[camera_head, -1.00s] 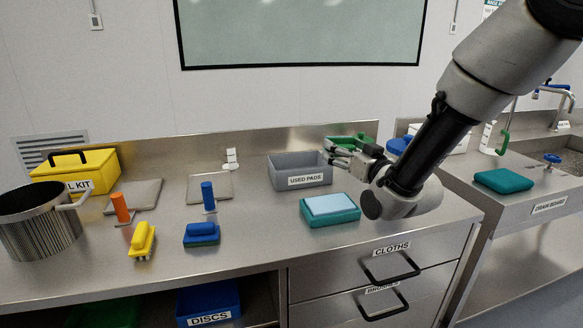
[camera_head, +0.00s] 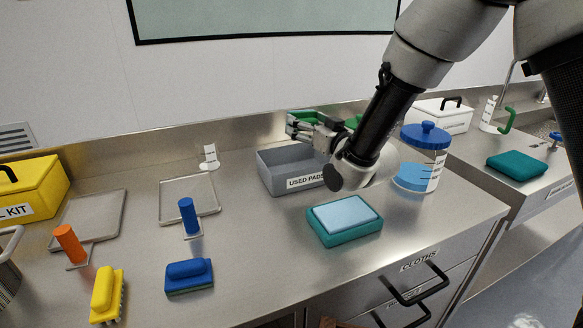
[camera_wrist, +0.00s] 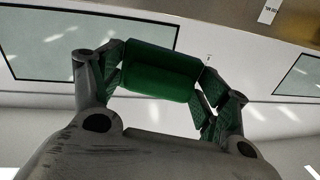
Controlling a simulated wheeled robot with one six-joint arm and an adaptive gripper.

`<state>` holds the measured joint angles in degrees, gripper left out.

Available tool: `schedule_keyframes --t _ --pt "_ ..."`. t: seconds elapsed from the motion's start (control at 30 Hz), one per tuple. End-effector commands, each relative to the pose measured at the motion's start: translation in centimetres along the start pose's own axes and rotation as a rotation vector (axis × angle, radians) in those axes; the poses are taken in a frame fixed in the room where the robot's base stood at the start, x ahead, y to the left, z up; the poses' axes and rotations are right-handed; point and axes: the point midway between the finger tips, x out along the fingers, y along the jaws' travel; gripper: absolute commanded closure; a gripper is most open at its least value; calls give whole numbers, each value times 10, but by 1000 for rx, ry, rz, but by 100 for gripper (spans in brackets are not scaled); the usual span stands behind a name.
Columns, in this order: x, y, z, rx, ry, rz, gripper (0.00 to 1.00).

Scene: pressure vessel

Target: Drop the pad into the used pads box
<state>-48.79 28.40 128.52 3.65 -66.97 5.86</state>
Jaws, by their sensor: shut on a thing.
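The used pads box (camera_head: 277,178) is an open grey bin with a label on its front, standing towards the back of the steel counter. My gripper (camera_head: 302,123) is above the box's rear right part. In the wrist view, the gripper (camera_wrist: 152,75) is shut on a green pad (camera_wrist: 160,70), which lies crosswise between the two fingertips. In the head view, green shows at the fingertips, but the pad's outline is hard to make out there.
A teal block with a light blue top (camera_head: 343,213) lies in front of the box. A blue-lidded jar (camera_head: 424,150) stands right of my wrist. Another green thing (camera_head: 353,121) shows behind my arm.

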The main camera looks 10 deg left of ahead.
Motion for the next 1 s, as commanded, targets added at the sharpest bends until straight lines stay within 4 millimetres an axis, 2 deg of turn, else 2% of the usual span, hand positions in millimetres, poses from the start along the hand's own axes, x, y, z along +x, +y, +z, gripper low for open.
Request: schedule_keyframes --t 0.1,0.3,0.7,0.73,0.83,1.0 --pt "0 2 17 0 -4 0 63" --pt "0 5 36 0 -2 0 63" --pt "0 5 43 0 0 0 63" --pt "0 5 43 0 0 0 19" --pt "0 6 43 0 0 0 1" --pt "0 5 43 0 0 0 0"
